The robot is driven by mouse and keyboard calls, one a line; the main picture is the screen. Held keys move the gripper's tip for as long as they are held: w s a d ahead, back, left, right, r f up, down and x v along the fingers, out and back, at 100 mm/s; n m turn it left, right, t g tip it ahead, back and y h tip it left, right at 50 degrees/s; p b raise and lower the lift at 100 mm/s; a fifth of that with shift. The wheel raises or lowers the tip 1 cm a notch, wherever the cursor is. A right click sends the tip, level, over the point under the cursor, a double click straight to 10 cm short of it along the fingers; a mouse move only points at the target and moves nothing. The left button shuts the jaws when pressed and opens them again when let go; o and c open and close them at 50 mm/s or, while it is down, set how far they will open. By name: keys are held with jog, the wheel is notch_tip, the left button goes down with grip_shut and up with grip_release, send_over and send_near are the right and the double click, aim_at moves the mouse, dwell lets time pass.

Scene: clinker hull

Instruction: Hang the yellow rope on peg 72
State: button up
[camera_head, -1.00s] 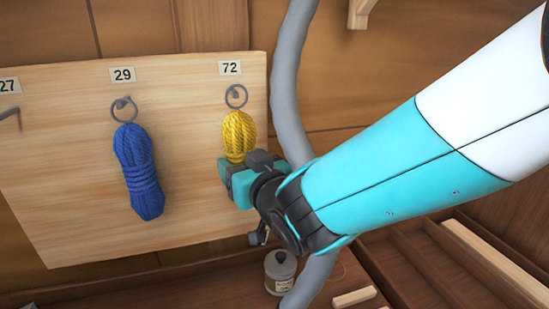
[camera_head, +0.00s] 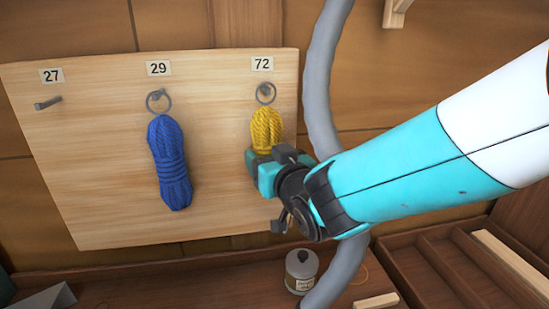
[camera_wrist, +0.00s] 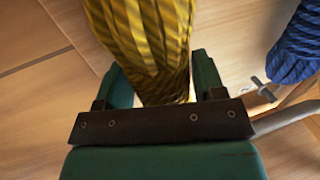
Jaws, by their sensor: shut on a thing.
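The yellow rope (camera_head: 266,130) is a coiled hank with a grey ring (camera_head: 265,93) at its top. The ring shows at the peg under label 72 (camera_head: 262,63) and appears to be around it; I cannot tell whether the peg bears the weight. My gripper (camera_head: 268,163) is shut on the lower part of the yellow rope, in front of the board. In the wrist view, the yellow rope (camera_wrist: 150,45) passes between the two fingers of my gripper (camera_wrist: 160,85). The rope's lower end is hidden behind the gripper.
A blue rope (camera_head: 170,165) hangs by its ring at label 29 on the wooden board (camera_head: 110,200). The peg (camera_head: 47,103) at label 27 is bare. A grey pipe (camera_head: 320,90) runs close right of the board. A small can (camera_head: 301,270) stands below.

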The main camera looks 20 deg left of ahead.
dwell(0.3)
jog(key=o, duration=1.1)
jog(key=b+v, duration=0.8)
jog(key=v, duration=0.9)
jog(key=w+d+f+m+g+h, duration=0.1)
jog(key=d+f+m+g+h, duration=0.1)
jog(key=d+f+h, duration=0.3)
jog(key=d+f+m+g+h, duration=0.2)
jog(key=d, duration=0.5)
jog(key=s+d+g, duration=0.2)
jog(key=s+d, duration=0.1)
jog(key=s, duration=0.1)
jog(key=s+d+f+n+g+h, duration=0.1)
jog(key=s+d+g, duration=0.2)
jog(key=s, duration=0.1)
jog(key=s+d+f+g+h, duration=0.1)
jog(key=s+d+g, duration=0.2)
jog(key=s, duration=0.2)
jog(key=shift+s+d+n, duration=0.1)
jog(key=shift+d+n, duration=0.3)
